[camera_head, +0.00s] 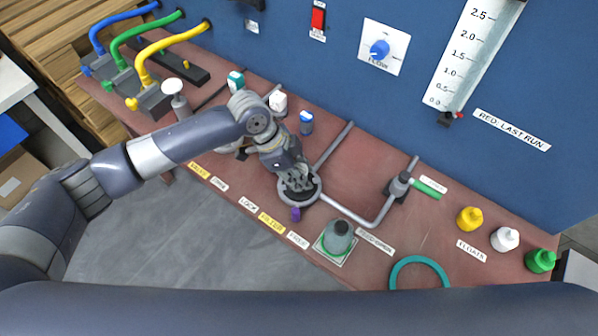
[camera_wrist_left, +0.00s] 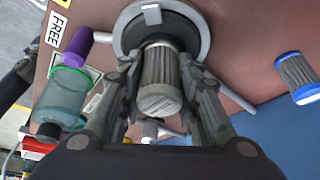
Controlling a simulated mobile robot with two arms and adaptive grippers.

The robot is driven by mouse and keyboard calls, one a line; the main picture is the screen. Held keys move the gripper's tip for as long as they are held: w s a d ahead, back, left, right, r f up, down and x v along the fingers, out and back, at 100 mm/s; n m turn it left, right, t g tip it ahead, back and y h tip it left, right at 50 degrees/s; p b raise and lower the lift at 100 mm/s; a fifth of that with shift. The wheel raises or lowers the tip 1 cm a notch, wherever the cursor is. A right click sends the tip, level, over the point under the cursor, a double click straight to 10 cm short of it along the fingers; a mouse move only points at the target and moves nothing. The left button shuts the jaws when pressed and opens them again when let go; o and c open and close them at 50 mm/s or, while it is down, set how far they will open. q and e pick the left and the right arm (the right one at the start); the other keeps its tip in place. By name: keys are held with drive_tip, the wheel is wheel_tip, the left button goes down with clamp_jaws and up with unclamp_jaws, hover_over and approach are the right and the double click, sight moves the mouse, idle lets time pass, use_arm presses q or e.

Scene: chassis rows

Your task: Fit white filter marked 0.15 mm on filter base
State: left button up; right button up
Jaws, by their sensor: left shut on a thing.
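My left gripper (camera_head: 291,172) is over the filter base (camera_head: 313,197), a dark round seat inside a metal ring. In the left wrist view, the gripper (camera_wrist_left: 160,88) is shut on a pleated grey filter with a pale end cap (camera_wrist_left: 160,100); no marking is legible. The filter's far end lines up with the dark seat of the base (camera_wrist_left: 128,38). I cannot tell whether it is fully seated. A purple lever (camera_head: 296,214) sticks out from the base; it also shows in the wrist view (camera_wrist_left: 78,46). My right gripper is not in view.
A white-capped filter (camera_head: 278,104), a blue-capped one (camera_head: 306,123) and a teal-capped one (camera_head: 236,82) stand behind my arm. A clear green bowl (camera_head: 337,238) stands on a mat right of the base. Pipework (camera_head: 350,212) runs right of the base.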

use_arm(q)
drive_tip(key=shift+s+f, duration=0.2)
drive_tip(key=shift+f, duration=0.15)
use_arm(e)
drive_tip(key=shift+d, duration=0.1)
use_arm(q)
drive_tip(key=o, duration=1.1)
drive_tip(key=shift+o, duration=0.2)
drive_tip(key=shift+w+f, duration=0.1)
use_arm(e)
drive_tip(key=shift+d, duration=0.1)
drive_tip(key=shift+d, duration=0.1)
use_arm(q)
drive_tip(key=v, duration=1.2)
drive_tip(key=shift+d, duration=0.2)
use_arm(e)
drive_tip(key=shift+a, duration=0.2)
